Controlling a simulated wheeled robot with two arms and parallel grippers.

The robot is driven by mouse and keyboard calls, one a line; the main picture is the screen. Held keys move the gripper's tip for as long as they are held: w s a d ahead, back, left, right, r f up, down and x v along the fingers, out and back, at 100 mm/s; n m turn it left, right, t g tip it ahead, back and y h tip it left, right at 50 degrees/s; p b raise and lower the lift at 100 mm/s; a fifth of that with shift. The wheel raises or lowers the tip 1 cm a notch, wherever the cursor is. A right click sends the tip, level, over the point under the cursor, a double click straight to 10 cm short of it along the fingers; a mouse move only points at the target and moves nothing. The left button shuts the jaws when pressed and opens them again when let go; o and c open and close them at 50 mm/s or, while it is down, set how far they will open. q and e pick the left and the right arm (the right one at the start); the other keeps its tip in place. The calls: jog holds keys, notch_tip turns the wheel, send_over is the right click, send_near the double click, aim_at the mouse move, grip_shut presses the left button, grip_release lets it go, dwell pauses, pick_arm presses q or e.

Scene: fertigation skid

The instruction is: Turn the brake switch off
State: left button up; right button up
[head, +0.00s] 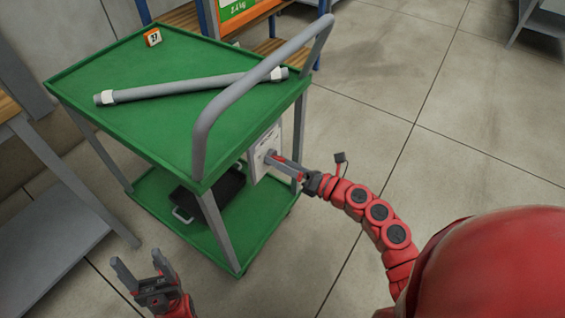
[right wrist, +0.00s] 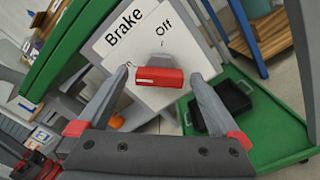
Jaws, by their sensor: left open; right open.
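The white brake panel (head: 266,146) is on the handle end of the green cart. In the right wrist view the panel (right wrist: 112,60) reads "Brake" and "Off"; a lower label is mostly hidden by a finger, only an "n" showing. The red switch (right wrist: 158,77) sticks out on a grey base, its bar roughly level in that picture, with a white mark toward its left end. My right gripper (head: 271,158) is open at the panel, one finger on each side of the switch; contact is not visible. My left gripper (head: 138,266) is open and empty, low at the left.
The grey handle (head: 255,75) arches above the panel. Floor to the right is clear.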

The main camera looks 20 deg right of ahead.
jog(key=shift+c, duration=0.3)
jog(key=c, duration=1.3)
jog(key=shift+r+m+p, duration=0.1)
jog(key=shift+m+p, duration=7.5)
jog(key=shift+m, duration=1.4)
